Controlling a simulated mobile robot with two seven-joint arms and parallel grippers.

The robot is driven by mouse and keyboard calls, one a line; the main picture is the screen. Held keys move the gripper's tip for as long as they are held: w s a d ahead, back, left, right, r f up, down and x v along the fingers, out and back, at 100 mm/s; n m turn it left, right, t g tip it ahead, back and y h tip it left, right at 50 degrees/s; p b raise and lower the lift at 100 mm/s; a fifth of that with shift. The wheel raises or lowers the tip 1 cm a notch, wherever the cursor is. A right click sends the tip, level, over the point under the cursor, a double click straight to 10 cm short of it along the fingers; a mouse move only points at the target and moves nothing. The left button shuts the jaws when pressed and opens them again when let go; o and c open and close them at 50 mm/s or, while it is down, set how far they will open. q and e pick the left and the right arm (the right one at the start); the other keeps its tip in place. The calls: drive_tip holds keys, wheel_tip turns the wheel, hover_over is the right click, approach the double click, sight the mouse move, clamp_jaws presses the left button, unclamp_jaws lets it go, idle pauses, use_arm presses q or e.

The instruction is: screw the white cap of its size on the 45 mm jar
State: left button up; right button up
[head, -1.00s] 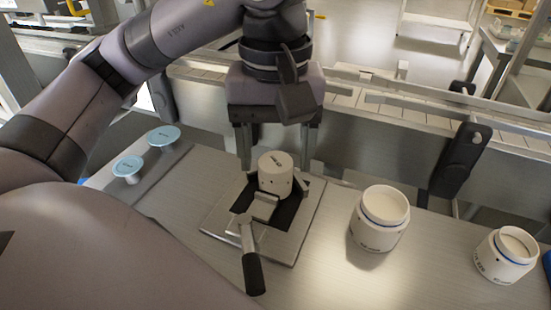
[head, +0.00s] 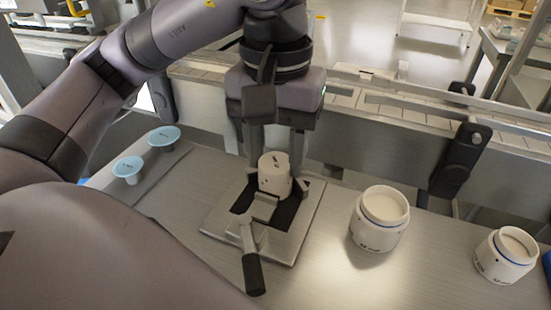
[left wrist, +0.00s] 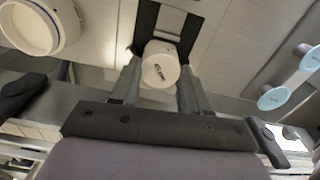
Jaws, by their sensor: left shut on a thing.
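A white jar body (head: 275,186) stands upright in a clamp fixture (head: 222,221) on the bench, with a white cap (head: 274,162) on top. Dark lettering on the cap is too small to read. My left gripper (head: 276,168) points down over it, shut on the cap with one finger on each side. The left wrist view also shows the cap (left wrist: 160,70) between the fingers. Whether the cap is fully seated cannot be told. My right gripper is not in view.
Two open white jars with blue rings, a larger one (head: 380,228) and a smaller one (head: 503,262), stand to the right. Two pale blue lids (head: 163,135) (head: 128,166) sit on a strip at the left. The clamp's dark handle (head: 253,273) sticks out toward me.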

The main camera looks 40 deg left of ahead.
use_arm(q)
drive_tip(key=shift+m, duration=1.1)
drive_tip(key=shift+m, duration=0.4)
drive_tip(key=shift+d+m, duration=0.1)
drive_tip(key=shift+m, duration=1)
drive_tip(key=shift+c, duration=0.8)
drive_tip(key=m, duration=0.2)
drive_tip(key=shift+m, duration=0.4)
drive_tip(key=o, duration=1.2)
